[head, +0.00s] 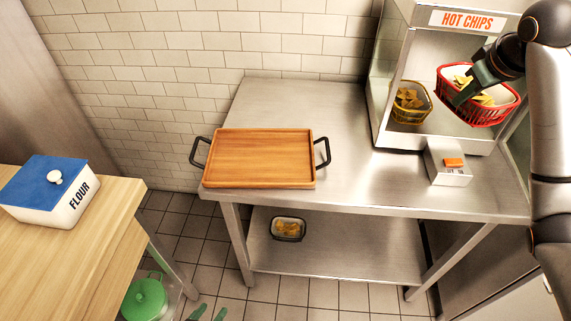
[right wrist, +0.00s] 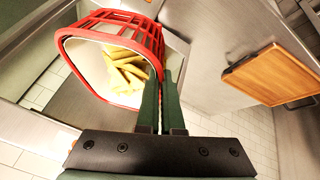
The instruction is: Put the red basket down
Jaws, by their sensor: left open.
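The red basket (head: 478,112) has a white lining and holds chips (head: 484,98). It is up at the front of the hot chips cabinet (head: 445,60), at the right in the head view. My right gripper (head: 470,88) is shut on the basket's rim. In the right wrist view the two green fingers (right wrist: 161,105) are close together at the edge of the basket (right wrist: 150,38), and the chips show inside. Whether its underside touches anything is hidden. My left gripper (head: 209,313) shows only its green fingertips, apart and empty, at the bottom edge of the head view.
A dark-yellow basket of chips (head: 410,108) stands in the cabinet, left of the red one. A wooden tray (head: 262,158) lies on the steel table (head: 352,165); bare steel lies between it and a small white box (head: 449,172). Another chip basket (head: 287,229) is on the lower shelf.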

